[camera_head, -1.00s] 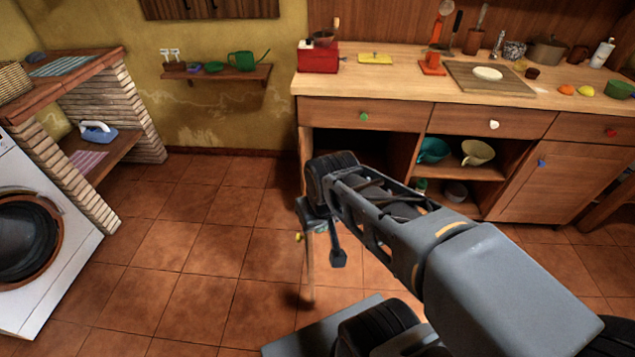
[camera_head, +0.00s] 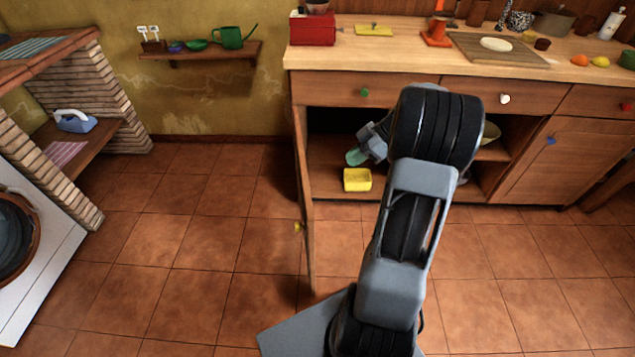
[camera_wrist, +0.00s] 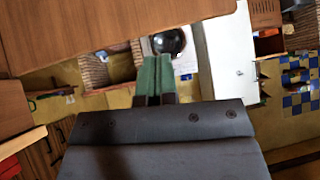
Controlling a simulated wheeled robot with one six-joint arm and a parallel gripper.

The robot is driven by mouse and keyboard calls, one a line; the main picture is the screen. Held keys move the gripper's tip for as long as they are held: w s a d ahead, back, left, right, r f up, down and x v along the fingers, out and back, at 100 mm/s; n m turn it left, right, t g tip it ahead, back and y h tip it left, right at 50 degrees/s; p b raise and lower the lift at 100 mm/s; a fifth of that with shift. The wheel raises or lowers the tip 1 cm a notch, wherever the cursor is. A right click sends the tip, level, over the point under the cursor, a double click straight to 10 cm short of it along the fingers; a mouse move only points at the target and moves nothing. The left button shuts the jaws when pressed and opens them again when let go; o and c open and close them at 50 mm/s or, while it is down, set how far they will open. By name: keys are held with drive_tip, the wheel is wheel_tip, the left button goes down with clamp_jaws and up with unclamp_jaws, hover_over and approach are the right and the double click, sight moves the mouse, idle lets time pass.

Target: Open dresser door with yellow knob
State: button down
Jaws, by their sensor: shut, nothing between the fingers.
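The dresser door (camera_head: 307,215) stands swung out from the dresser front and is seen nearly edge-on in the head view. Its yellow knob (camera_head: 298,228) shows on its left side. My gripper (camera_head: 355,157) is to the right of the door, in front of the uncovered cupboard, apart from the knob. Its green fingers are shut and empty; they also show in the wrist view (camera_wrist: 157,78). A wooden panel (camera_wrist: 110,30), probably the door's inner face, fills the upper left of the wrist view. The knob does not show there.
A yellow box (camera_head: 357,180) sits low in the open cupboard. Drawers with a green knob (camera_head: 364,92) and a white knob (camera_head: 504,98) are above. A closed door with a blue knob (camera_head: 551,141) is at right. The tiled floor (camera_head: 215,240) left of the door is clear.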

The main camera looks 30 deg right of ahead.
drive_tip(key=w+a+r+b+x, duration=0.1)
drive_tip(key=b+x, duration=0.1)
drive_tip(key=x, duration=1)
drive_tip(key=shift+n, duration=0.4)
drive_tip(key=shift+w, duration=0.2)
